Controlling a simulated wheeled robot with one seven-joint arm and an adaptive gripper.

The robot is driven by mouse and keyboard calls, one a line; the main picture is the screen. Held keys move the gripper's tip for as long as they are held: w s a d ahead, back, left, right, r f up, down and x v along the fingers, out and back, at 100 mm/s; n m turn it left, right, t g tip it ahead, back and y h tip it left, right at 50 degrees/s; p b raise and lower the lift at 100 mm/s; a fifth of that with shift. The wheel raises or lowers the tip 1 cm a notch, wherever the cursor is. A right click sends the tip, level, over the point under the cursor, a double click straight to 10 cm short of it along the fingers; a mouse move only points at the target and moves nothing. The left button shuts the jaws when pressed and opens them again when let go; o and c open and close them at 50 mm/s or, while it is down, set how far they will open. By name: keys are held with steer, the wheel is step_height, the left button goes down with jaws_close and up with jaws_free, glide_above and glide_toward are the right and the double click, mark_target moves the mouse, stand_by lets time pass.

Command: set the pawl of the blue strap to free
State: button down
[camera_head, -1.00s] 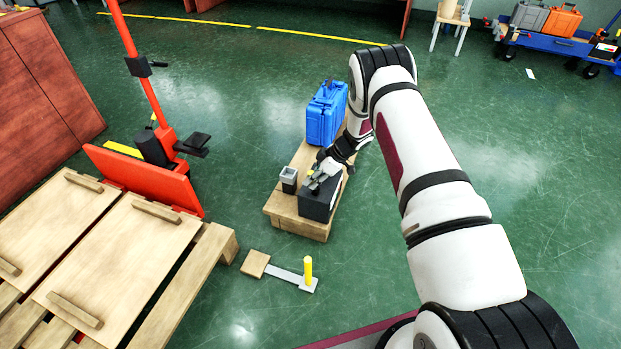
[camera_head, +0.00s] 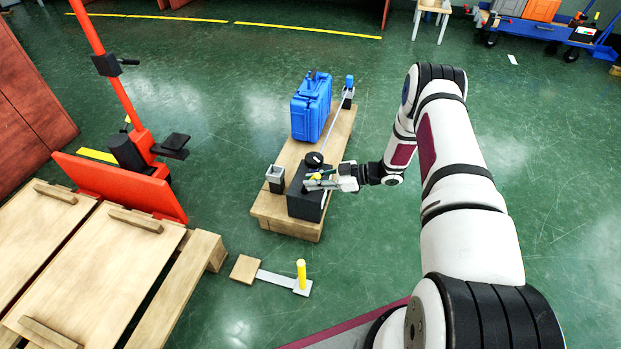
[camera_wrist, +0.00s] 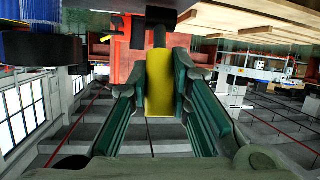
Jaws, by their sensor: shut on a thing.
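The blue case (camera_head: 313,105) stands on a wooden plank base. A thin pale strap (camera_head: 335,122) runs beside it, from a blue-topped post (camera_head: 348,88) to a black disc (camera_head: 313,160) on a dark box (camera_head: 304,203). My gripper (camera_head: 318,182) reaches in from the right, low over this box. In the wrist view its green-padded fingers (camera_wrist: 159,85) are shut on a yellow lever (camera_wrist: 159,88), which looks like the pawl. Its small yellow end (camera_head: 316,177) shows in the head view. The pawl's setting cannot be told.
A small open grey box (camera_head: 275,177) stands on the plank base (camera_head: 266,207), left of the dark box. An orange lift (camera_head: 120,182) and wooden pallet (camera_head: 110,270) are at left. A yellow peg (camera_head: 301,273) stands in front.

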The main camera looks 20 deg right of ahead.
steer(key=shift+d, duration=0.1)
stand_by(0.4)
steer(key=c, duration=1.4)
jaws_free()
steer(key=shift+c, duration=0.2)
steer(key=v, duration=1.2)
steer(key=shift+f, duration=0.2)
